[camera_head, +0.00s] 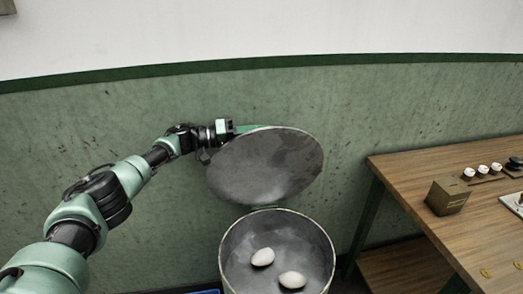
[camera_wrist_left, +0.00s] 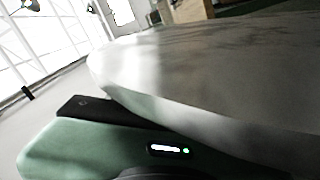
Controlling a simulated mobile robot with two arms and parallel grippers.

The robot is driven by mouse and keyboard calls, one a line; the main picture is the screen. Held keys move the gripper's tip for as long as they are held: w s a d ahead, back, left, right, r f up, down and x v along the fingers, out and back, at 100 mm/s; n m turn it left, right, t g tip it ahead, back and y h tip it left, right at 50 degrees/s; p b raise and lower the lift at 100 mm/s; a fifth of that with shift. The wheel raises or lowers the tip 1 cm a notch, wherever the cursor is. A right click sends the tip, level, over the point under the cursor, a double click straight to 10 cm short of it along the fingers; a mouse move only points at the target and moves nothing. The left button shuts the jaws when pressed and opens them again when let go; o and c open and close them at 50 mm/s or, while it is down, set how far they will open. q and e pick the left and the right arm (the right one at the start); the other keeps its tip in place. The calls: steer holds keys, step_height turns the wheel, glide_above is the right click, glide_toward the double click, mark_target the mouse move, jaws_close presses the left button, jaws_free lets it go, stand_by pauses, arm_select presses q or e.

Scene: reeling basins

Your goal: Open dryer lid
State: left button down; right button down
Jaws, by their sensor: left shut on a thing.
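The dryer is a round metal drum (camera_head: 229,262) at the lower middle of the head view, with two whitish cocoon-like pieces (camera_head: 263,257) inside. Its round grey lid (camera_head: 265,165) is raised and tilted up behind the drum, so the opening is uncovered. My left gripper (camera_head: 236,130) is at the lid's upper left edge and is shut on the lid. The fingertips are mostly hidden behind the lid. In the left wrist view the lid (camera_wrist_left: 220,75) fills the upper right, close to the gripper body. My right gripper is not in view.
A wooden table (camera_head: 440,165) stands at the right with a brown box (camera_head: 447,196) and several small white items (camera_head: 483,169) on it. A green and white wall is behind the drum. A blue edge (camera_head: 207,292) shows at the bottom, left of the drum.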

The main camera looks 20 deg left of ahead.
arm_select(q)
steer(key=shift+w+a+f+n+b, duration=0.2)
steer(key=shift+w+a+b, duration=0.1)
steer(key=shift+w+b, duration=0.2)
steer(key=shift+w+a+f+n+b, duration=0.1)
steer(key=shift+w+a+n+b, duration=0.1)
steer(key=shift+w+a+b, duration=0.3)
steer(key=shift+s+d, duration=0.15)
steer(key=shift+d, duration=0.05)
steer(key=c, duration=1.5)
jaws_free()
steer(key=v, duration=0.7)
steer(key=shift+s+a+b, duration=0.1)
steer(key=shift+a+b, duration=0.2)
steer(key=shift+a, duration=0.1)
